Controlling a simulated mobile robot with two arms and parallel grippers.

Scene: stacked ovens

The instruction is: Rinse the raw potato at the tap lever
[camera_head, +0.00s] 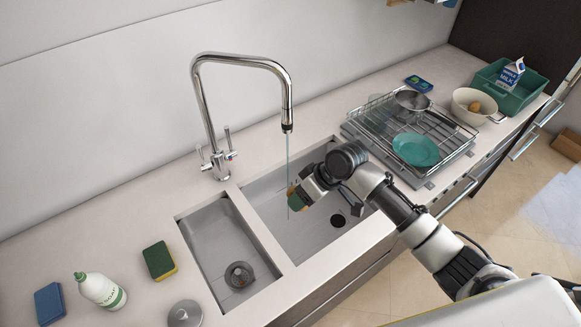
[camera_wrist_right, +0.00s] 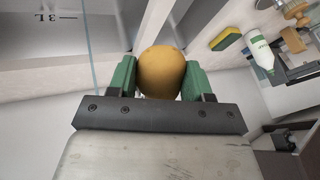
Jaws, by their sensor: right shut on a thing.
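My right gripper (camera_head: 299,197) is over the larger right basin of the sink (camera_head: 268,222). It is shut on the raw potato, a brown-yellow rounded thing (camera_wrist_right: 161,72) held between the two green fingers in the right wrist view. In the head view the potato (camera_head: 291,189) shows only in part at the fingertips. A thin stream of water (camera_head: 288,158) falls from the chrome tap (camera_head: 240,58) and passes at or just beside the potato; I cannot tell whether it touches. The tap's levers (camera_head: 229,142) stand at its base. My left gripper is not in view.
A dish rack (camera_head: 449,142) with a teal plate and pot stands right of the sink. Beyond it are a cream bowl (camera_head: 474,100) and a teal crate (camera_head: 511,97). A sponge (camera_head: 159,260) and a white bottle (camera_head: 101,290) stand on the left counter.

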